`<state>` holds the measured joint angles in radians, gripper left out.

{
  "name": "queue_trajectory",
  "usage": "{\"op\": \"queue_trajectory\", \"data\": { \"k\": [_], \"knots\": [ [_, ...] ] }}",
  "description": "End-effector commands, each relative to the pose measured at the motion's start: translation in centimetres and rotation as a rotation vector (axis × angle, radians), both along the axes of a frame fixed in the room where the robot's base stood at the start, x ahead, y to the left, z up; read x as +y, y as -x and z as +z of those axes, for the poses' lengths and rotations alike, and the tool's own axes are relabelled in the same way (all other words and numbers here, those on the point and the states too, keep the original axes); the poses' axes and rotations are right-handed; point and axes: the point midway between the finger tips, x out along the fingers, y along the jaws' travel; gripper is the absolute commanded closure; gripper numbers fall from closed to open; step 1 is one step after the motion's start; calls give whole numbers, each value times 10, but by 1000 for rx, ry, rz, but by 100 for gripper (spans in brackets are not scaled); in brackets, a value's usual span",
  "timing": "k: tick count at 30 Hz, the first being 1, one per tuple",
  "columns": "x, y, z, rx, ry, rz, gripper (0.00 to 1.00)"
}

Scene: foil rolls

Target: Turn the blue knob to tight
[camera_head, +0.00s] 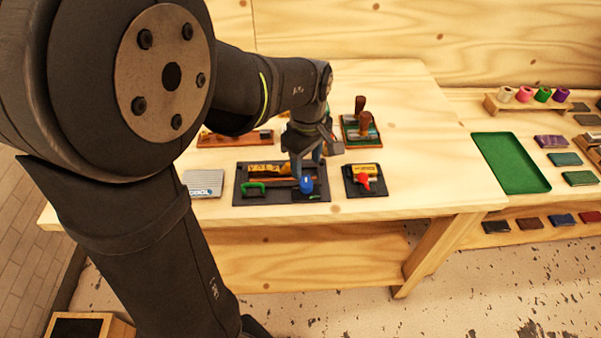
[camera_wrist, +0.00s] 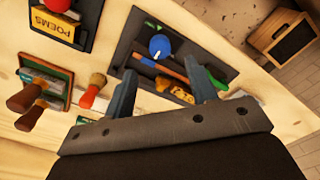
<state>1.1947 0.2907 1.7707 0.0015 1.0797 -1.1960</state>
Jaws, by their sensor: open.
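The blue knob (camera_head: 306,185) sits on the dark board (camera_head: 240,199) near the front of the table. A small green part lies beside it. In the wrist view the knob (camera_wrist: 160,46) shows round and blue, with a small pale mark near its edge. My gripper (camera_head: 308,163) is open and empty, just behind and above the knob in the head view. In the wrist view its two fingers (camera_wrist: 160,70) are spread apart, and the knob lies beyond the tips, apart from both. I cannot read any tight marking.
A green handle (camera_head: 256,187) is on the same board. A smaller dark board (camera_head: 377,189) to the right bears a red knob (camera_head: 364,181). Wooden-handled tools (camera_head: 362,122) stand behind. A striped card (camera_head: 204,183) lies left. The table's front edge is close; bare wood lies right.

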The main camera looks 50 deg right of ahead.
Motion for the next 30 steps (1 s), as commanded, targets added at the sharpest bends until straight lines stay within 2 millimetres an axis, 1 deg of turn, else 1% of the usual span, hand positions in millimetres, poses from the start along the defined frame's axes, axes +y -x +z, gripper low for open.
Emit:
{"op": "queue_trajectory", "data": {
  "k": [1,3,6,9,12,15,22,23,27,29,30],
  "knots": [
    [1,0,-12,2,-5,0,48],
    [1,0,-26,1,-4,0,48],
    [1,0,-43,1,-5,0,48],
    [0,0,-55,0,-3,0,48],
    [1,0,-62,0,-2,0,48],
    [0,0,-66,-1,0,0,48],
    [0,0,-66,-1,0,-1,48],
    [0,0,-66,-1,0,-1,50],
    [0,0,-66,-1,0,-1,77],
    [0,0,-66,-1,0,-1,89],
    [0,0,-66,-1,0,-1,93]
  ]
}}
